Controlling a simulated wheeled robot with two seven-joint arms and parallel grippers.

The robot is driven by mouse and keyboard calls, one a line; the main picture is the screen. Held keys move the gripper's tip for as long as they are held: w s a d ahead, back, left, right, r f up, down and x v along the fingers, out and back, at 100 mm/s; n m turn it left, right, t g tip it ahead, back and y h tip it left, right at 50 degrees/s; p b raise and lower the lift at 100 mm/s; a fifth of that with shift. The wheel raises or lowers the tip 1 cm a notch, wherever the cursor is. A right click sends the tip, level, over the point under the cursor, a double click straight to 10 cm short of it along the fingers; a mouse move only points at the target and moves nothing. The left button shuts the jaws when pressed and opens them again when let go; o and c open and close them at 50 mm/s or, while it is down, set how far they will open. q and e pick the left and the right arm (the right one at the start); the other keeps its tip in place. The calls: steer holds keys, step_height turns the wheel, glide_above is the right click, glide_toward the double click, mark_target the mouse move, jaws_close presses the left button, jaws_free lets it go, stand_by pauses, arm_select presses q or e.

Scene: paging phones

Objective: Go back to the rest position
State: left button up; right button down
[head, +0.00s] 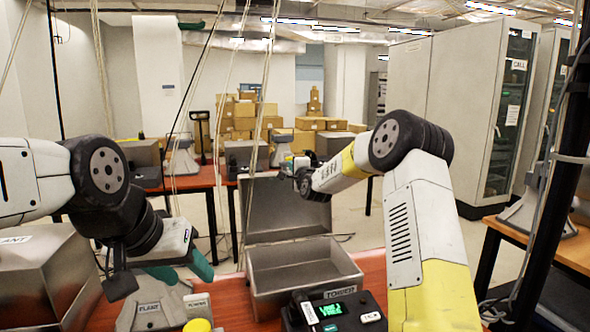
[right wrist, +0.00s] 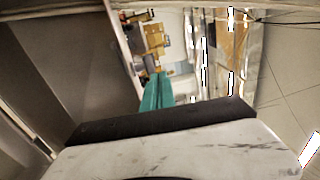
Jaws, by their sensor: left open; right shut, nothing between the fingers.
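My left gripper (head: 182,268) is at the lower left in the head view. A black phone unit (head: 335,310) with a lit green screen sits on the red table, clear of both grippers.
A closed metal box (head: 40,275) stands at the left. A yellow button (head: 197,325) is at the front edge. Cords hang near the left arm. A dark post (head: 560,180) stands at the right. Tall cabinets (head: 455,95) and stacked cartons (head: 245,115) are farther back.

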steer(key=s+d+r+n+g, duration=0.1)
steer(key=s+n+g, duration=0.15)
steer(key=s, duration=0.65)
steer(key=s+d+r+n+g+h, duration=0.15)
steer(key=s+n, duration=0.25)
steer(key=s, duration=0.6)
steer(key=s+d+r+n+g, duration=0.1)
steer(key=s+r+n+g, duration=0.15)
steer(key=s, duration=0.65)
steer(key=s+d+f+n+g, duration=0.1)
steer(key=s+f+n+g, duration=0.1)
steer(key=s, duration=1.1)
steer(key=s+d+f+n+g, duration=0.2)
steer(key=s+f+n, duration=0.3)
steer(key=s, duration=0.9)
steer(key=shift+s+d+f+g, duration=0.2)
steer(key=shift+s+f+g, duration=0.1)
steer(key=shift+g, duration=0.25)
